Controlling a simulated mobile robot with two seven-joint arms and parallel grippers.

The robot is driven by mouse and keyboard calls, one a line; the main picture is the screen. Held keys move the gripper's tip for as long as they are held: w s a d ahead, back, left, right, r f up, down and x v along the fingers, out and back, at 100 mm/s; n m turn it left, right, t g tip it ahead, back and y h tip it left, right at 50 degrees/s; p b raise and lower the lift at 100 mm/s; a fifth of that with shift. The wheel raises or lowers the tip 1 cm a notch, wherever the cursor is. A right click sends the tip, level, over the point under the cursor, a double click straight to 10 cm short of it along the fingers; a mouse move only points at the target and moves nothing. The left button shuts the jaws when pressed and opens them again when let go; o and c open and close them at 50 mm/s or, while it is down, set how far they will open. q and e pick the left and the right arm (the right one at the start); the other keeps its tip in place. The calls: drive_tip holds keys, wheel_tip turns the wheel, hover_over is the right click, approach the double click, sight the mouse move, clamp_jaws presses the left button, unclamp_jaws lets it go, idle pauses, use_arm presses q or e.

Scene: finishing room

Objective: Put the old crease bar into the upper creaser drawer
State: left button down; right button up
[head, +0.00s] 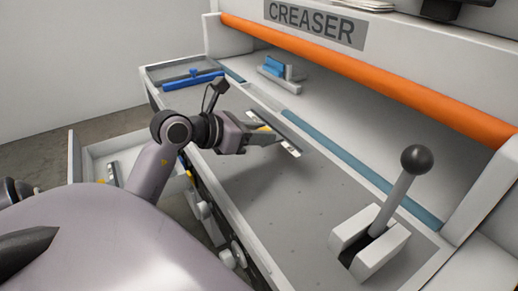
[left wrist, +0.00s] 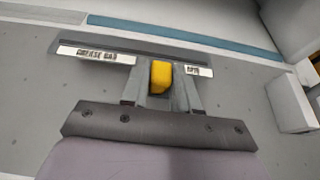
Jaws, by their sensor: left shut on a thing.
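My left gripper (head: 280,139) is shut on the crease bar (head: 290,146), a thin dark bar with white label strips. In the left wrist view the bar (left wrist: 95,55) lies across the fingertips; its left label reads "CREASE BAR", and part of the label is hidden behind the fingers. A yellow piece (left wrist: 161,76) shows between the fingers. The bar is over the grey bed of the creaser; I cannot tell whether it touches it. An open pale drawer (head: 98,150) juts out at the left of the creaser, with small items inside. My right gripper is not in view.
A lever with a black ball (head: 416,159) stands at the right of the bed. An orange roller (head: 370,80) spans the back. A blue-topped block (head: 280,76) and a blue bar (head: 192,81) lie at the far end. Knobs (head: 238,254) line the front face.

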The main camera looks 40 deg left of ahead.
use_arm(q)
drive_tip(key=shift+f, duration=2.05)
drive_tip(key=shift+f+b, duration=0.15)
drive_tip(key=shift+b, duration=0.2)
drive_tip(key=c, duration=0.8)
unclamp_jaws()
drive_tip(key=shift+c, duration=0.2)
